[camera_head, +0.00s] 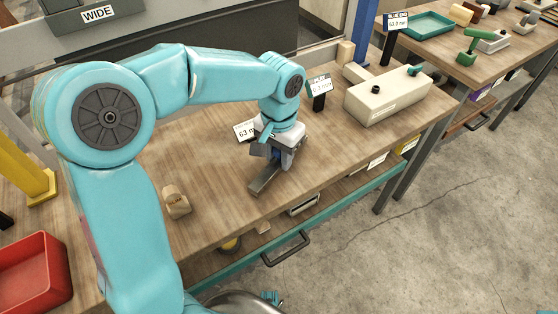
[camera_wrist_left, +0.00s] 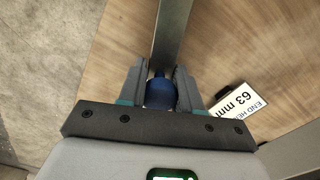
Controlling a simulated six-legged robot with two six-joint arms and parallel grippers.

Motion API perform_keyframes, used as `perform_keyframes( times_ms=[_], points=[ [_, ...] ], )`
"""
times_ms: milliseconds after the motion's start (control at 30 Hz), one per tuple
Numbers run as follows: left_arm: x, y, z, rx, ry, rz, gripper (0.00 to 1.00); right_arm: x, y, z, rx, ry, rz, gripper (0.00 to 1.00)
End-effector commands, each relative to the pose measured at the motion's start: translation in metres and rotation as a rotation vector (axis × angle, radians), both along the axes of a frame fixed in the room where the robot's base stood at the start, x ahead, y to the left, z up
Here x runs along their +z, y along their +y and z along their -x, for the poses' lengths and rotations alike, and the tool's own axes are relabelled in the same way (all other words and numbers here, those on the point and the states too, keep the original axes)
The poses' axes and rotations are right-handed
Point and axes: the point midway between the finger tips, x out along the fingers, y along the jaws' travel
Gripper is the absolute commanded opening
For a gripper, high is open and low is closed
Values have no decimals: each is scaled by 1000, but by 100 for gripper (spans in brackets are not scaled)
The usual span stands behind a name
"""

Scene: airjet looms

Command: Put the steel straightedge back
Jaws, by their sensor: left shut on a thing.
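In the left wrist view the bar (camera_wrist_left: 173,32) runs up from between the fingers to the top edge. My left gripper (camera_head: 283,155) is over the bench and shut on the straightedge, at a blue knob-like part (camera_wrist_left: 160,93). Whether the bar touches the bench top I cannot tell. A white card reading "63 mm" (camera_wrist_left: 240,105) is beside the gripper; it also shows in the head view (camera_head: 245,131). My right gripper is not in view.
A cream box (camera_head: 386,97) and a card on a black stand (camera_head: 319,88) are right of the gripper. A wooden block (camera_head: 176,201) and a red tray (camera_head: 38,270) are left. A second bench (camera_head: 500,60) holds several tools. Bench top between block and gripper is clear.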

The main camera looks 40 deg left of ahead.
Motion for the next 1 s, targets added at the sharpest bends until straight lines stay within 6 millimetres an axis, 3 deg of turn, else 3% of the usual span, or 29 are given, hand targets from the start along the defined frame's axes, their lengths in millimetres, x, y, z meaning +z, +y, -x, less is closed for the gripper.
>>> perform_keyframes(
  times_ms=[100, 467, 500, 567, 867, 1000],
  points=[
    [-15, 0, 0, 0, 1, 0, 0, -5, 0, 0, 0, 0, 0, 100],
    [-18, 0, 0, 0, 0, 0, 0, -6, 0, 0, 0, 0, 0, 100],
    [-19, 0, 0, 0, 1, 0, 37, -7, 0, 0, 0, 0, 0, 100],
    [-18, 0, 0, 0, 0, 0, 56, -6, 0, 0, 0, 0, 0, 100],
    [-16, 0, 0, 0, 0, 0, 59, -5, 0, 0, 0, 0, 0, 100],
    [-2, 0, -1, 0, -3, 0, 59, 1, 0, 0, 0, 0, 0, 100]
  ],
)
